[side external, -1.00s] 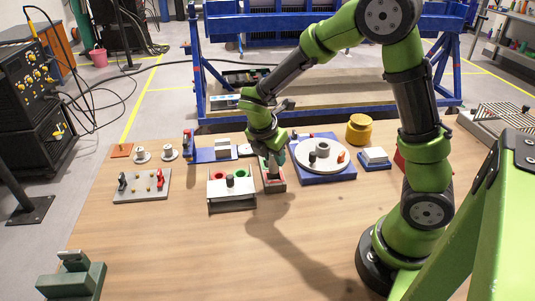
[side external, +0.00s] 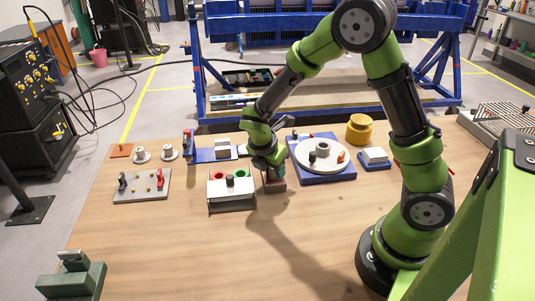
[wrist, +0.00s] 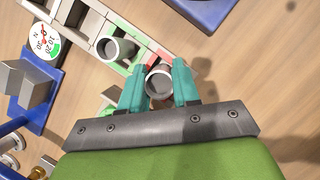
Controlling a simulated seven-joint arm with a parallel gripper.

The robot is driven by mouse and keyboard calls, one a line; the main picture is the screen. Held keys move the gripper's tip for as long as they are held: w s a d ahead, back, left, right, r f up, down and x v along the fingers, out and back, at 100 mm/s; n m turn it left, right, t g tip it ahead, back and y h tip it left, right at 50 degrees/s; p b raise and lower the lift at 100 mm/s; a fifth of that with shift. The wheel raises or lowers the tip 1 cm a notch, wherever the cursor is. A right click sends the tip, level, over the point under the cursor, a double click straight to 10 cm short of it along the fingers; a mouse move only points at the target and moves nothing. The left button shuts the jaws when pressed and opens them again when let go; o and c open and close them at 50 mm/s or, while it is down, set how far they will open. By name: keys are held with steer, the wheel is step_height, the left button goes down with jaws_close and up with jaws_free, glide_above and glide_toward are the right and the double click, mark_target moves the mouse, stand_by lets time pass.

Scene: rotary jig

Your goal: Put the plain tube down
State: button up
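The plain tube, a grey hollow cylinder (wrist: 159,84), stands between the two teal fingers of my gripper (wrist: 160,88) in the wrist view. The fingers appear to touch it on both sides. It is at the red end of a small tray (wrist: 136,52) with green and red sections; whether it rests on the tray floor is hidden. A second grey tube (wrist: 115,49) stands in the green section beside it. In the side view, my gripper (side external: 272,174) is low over the small tray (side external: 274,188), and its fingers and body hide the tubes.
A white stand with red and green holes (side external: 232,194) is close on the left. A blue-based turntable (side external: 322,172) is at the right. A blue fixture (side external: 205,156) and a dial (wrist: 43,40) are behind.

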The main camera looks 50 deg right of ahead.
steer(key=v, duration=1.2)
steer(key=s+a+r+m+t+y, duration=0.2)
steer(key=s+r+m, duration=0.3)
steer(key=m, duration=0.6)
steer(key=s+a+r+m+t+y, duration=0.2)
steer(key=s+r+m+t+y, duration=0.2)
steer(key=s+m, duration=0.3)
steer(key=r+m+t, duration=0.1)
steer(key=m, duration=0.3)
steer(key=shift+s+a, duration=0.35)
steer(key=shift+s, duration=0.05)
steer(key=shift+r, duration=0.1)
steer(key=shift+c, duration=0.5)
